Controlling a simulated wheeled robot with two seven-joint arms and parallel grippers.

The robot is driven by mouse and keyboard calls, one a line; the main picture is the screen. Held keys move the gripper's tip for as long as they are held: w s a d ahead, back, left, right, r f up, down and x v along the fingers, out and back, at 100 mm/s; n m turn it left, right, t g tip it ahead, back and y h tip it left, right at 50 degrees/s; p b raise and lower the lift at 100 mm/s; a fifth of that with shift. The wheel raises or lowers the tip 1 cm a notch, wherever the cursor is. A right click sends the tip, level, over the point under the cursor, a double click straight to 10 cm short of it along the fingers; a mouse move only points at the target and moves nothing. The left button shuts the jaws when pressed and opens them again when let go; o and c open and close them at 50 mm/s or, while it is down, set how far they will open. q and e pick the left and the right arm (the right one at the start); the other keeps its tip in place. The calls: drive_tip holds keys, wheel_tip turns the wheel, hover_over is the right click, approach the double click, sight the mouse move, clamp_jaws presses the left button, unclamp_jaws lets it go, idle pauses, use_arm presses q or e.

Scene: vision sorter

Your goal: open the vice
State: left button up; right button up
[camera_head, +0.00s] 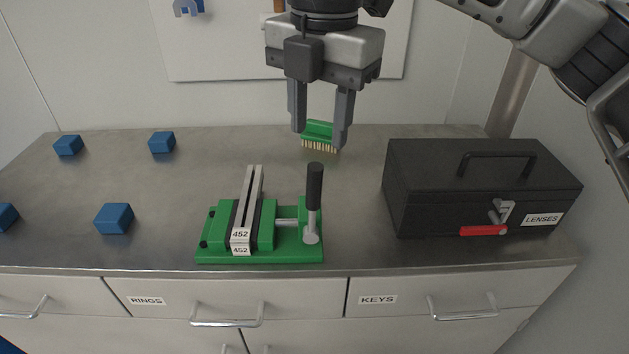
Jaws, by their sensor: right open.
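The green vice (264,228) stands on the metal bench near its front edge. Its lever (314,190) with a black grip points straight up at the vice's right side. Between the green jaws sit grey metal bars (250,195) with labels reading 452; the jaws look closed against them. My right gripper (319,138) points down above and behind the lever, open and apart from it. A green brush with pale bristles (319,131) shows between its fingers; I cannot tell whether they touch it. My left gripper is not in view.
A black case (424,199) labelled LENSES, with a red latch (484,231), stands to the right. Blue blocks (114,219) lie on the left. Drawers labelled RINGS and KEYS (400,300) are below the front edge. Bench around the vice is clear.

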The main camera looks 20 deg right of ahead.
sight(315, 187)
wheel_tip(315, 187, down, 11)
drive_tip(key=shift+w+a+r+p, duration=0.1)
drive_tip(key=shift+w+a+p, duration=0.05)
drive_tip(key=shift+p, duration=0.5)
clamp_jaws()
